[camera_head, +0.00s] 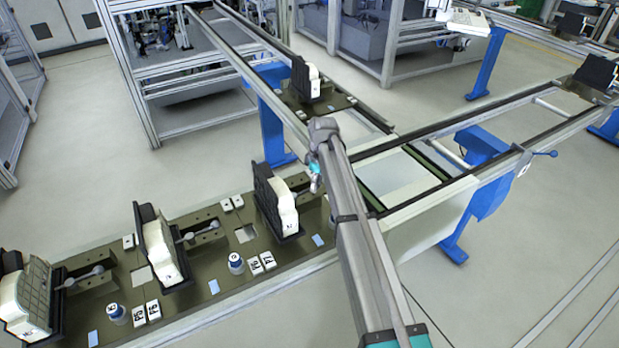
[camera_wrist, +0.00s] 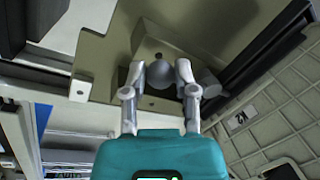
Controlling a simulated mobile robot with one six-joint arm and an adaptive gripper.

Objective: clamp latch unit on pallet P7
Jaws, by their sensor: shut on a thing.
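The latch unit (camera_head: 281,208), a pale body against a black upright plate, stands on the pallet by the P7 tag (camera_head: 267,261). My gripper (camera_head: 315,183) is just right of this unit in the head view. In the wrist view, my gripper (camera_wrist: 161,76) is shut on a grey ball knob (camera_wrist: 159,75), with one finger on each side. The knob sits by a drab metal block on the pallet plate (camera_wrist: 95,55). A pale ribbed panel (camera_wrist: 285,115) and black plate lie to the right. My arm hides the clamp in the head view.
Two more units (camera_head: 160,250) (camera_head: 35,295) stand to the left on the same line, with lever clamps (camera_head: 187,237) beside them. Small bottles (camera_head: 236,264) and white tags stand along the front. Another unit (camera_head: 305,80) is on the rail behind. Open floor lies at front right.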

